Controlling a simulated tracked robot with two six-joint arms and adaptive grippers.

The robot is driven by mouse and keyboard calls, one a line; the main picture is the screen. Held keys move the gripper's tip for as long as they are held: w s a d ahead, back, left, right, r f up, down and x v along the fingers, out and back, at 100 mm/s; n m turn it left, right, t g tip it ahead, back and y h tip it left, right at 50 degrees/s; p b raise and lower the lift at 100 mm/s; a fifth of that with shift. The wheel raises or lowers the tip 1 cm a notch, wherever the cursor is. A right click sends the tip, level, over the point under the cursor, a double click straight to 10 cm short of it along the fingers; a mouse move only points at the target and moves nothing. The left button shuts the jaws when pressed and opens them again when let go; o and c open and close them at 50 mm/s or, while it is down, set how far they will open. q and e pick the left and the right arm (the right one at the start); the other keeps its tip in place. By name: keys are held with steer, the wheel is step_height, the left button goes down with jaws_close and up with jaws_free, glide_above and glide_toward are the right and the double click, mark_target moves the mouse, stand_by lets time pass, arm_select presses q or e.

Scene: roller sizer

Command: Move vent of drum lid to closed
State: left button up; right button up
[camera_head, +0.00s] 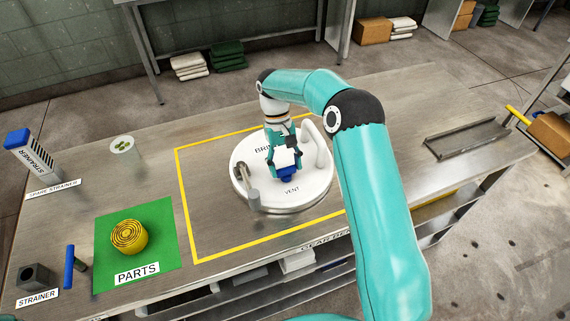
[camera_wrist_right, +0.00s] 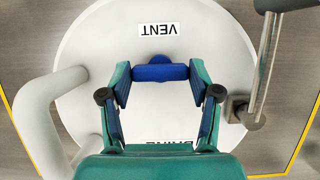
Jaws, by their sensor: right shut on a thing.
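The round white drum lid (camera_head: 246,168) sits on the bench inside the yellow outline, with VENT lettering at its near side and BRINE lettering, partly hidden, at its far side. In the right wrist view, the lid (camera_wrist_right: 95,50) fills most of the picture. A blue vent handle (camera_wrist_right: 160,72) lies near the lid's middle. It also shows in the head view (camera_head: 287,173). My right gripper (camera_wrist_right: 160,74) reaches down over the lid, its two fingers at the ends of the blue handle, shut on it. My left gripper is not in view.
A white curved pipe (camera_head: 318,148) and a grey lever post (camera_head: 254,198) stand on the lid beside my gripper. A green mat (camera_head: 110,268) holds a yellow coil (camera_head: 129,237). A strainer box (camera_head: 32,152) and a metal tray (camera_head: 466,138) lie farther out.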

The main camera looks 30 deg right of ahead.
stand_by(0.4)
steer(key=o, duration=1.2)
steer(key=shift+c, duration=0.2)
steer(key=v, duration=0.7)
steer(key=shift+r, duration=0.2)
steer(key=shift+w, duration=0.15)
